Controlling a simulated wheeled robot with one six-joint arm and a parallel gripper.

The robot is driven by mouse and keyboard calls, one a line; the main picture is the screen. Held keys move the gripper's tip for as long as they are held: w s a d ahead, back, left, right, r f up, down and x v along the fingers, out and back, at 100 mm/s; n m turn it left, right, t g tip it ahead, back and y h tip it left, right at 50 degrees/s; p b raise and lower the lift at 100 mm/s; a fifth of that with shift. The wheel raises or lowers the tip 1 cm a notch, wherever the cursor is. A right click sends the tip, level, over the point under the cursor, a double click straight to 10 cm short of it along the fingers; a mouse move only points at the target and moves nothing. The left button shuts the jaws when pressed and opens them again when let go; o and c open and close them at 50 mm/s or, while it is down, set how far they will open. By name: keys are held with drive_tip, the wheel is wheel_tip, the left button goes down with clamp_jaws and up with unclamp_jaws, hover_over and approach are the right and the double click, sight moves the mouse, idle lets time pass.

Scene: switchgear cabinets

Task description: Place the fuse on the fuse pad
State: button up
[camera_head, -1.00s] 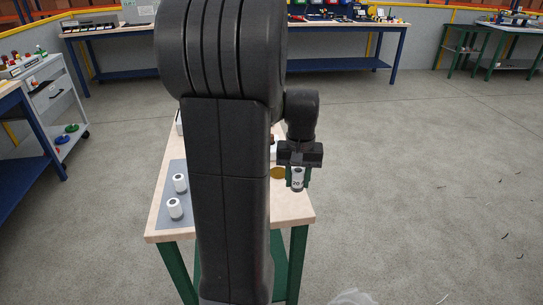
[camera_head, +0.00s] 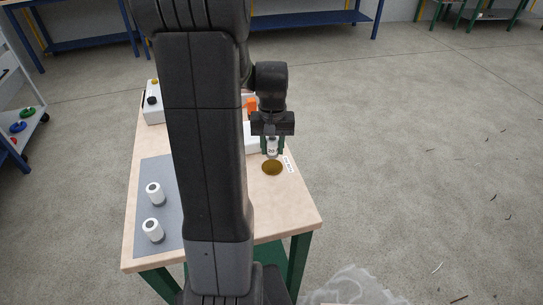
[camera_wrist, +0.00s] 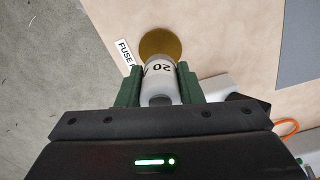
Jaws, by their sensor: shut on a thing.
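A white cylindrical fuse (camera_head: 272,147) marked "20" is held between the green fingers of my gripper (camera_head: 272,146), above the table. The fuse also shows in the wrist view (camera_wrist: 160,82), clamped between both fingers. The fuse pad (camera_head: 272,168) is a round brownish-gold disc on the table, just below the fuse in the head view. In the wrist view the fuse partly covers the near edge of the pad (camera_wrist: 161,43). A "FUSE" label (camera_wrist: 126,54) lies beside the pad. The gap between fuse and pad is hard to judge.
Two white cylinders (camera_head: 154,194) (camera_head: 153,230) stand on a grey mat (camera_head: 140,215) at the table's left. White boxes and an orange part (camera_head: 252,106) are behind my arm. My arm hides the middle of the wooden table (camera_head: 280,215); its front right is clear.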

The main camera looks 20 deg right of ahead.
sight(272, 157)
drive_tip(key=shift+f, duration=2.1)
drive_tip(key=shift+f, duration=0.1)
drive_tip(key=shift+f, duration=0.15)
drive_tip(key=o, duration=1)
wheel_tip(272, 157, up, 12)
drive_tip(key=shift+r, duration=0.25)
